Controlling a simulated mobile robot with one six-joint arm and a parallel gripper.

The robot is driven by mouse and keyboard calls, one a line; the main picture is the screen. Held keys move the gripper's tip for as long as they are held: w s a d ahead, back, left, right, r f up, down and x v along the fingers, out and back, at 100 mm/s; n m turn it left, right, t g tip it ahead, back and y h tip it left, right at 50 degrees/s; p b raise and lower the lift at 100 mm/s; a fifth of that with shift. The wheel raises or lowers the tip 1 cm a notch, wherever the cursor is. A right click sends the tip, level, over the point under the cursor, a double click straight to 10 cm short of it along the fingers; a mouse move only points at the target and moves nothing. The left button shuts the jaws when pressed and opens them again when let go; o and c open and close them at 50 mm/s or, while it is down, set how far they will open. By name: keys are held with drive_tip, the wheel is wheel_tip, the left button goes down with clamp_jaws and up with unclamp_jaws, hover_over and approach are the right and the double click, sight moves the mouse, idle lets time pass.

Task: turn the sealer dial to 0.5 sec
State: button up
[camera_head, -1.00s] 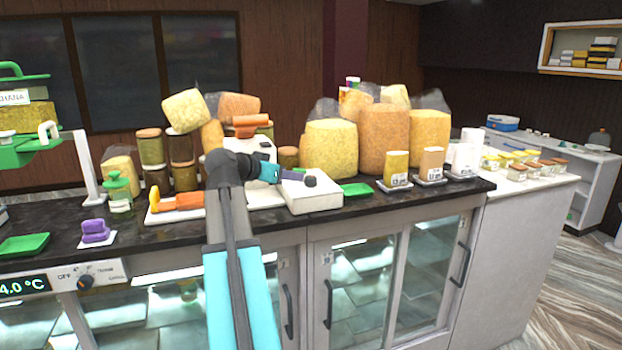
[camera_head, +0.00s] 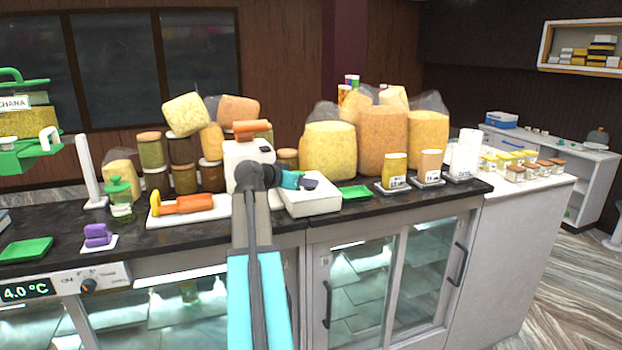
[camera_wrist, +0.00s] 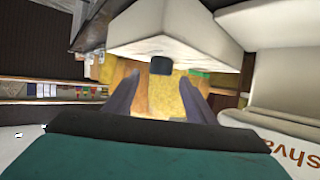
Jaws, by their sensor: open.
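In the wrist view a small dark block (camera_wrist: 160,65), which looks like the dial, sits at the near edge of a white box-like body (camera_wrist: 165,30), likely the sealer. Its markings are not readable. My gripper (camera_wrist: 160,88) is open, with one dark finger on each side below the block; I cannot tell whether they touch it. In the head view my gripper (camera_head: 309,184) is over a low white box (camera_head: 316,204) on the dark counter, beside a taller white machine (camera_head: 240,158). The dial is not clear there.
An orange-handled item (camera_head: 188,204) lies on a white board to the left. A green tray (camera_head: 355,192) lies just right of the low box. Large bags of yellow snacks (camera_head: 330,150) stand behind. A fridge control knob (camera_head: 88,285) is on the counter's front.

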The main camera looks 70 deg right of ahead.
drive_tip(key=shift+p+x, duration=0.9)
drive_tip(key=shift+x, duration=1.7)
drive_tip(key=c, duration=1)
drive_tip(key=shift+c, duration=0.2)
